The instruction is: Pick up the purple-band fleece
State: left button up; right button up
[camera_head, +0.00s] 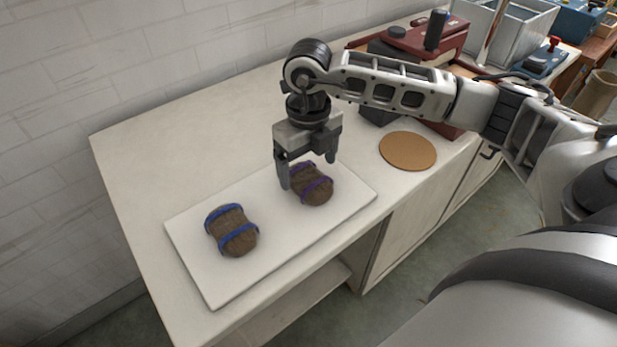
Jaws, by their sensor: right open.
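The purple-band fleece (314,187) is a brown bundle with two purple bands. It lies on the right part of a white board (205,276) on the counter. My right gripper (308,172) points down over it, open, with one finger at its left side and the other behind its upper right. I cannot tell whether the fingers touch it. A similar brown fleece with blue bands (237,228) lies on the left part of the board. My left gripper is not in view.
A round cork mat (408,151) lies on the counter to the right of the board. A dark red machine (436,42) stands behind it, with grey bins (525,28) farther off. A white brick wall (120,60) runs along the back. The counter's left end (130,160) is clear.

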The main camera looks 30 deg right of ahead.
aim_at(309, 181)
jog(key=shift+f, duration=1.35)
jog(key=c, duration=1.1)
jog(key=shift+r, duration=0.1)
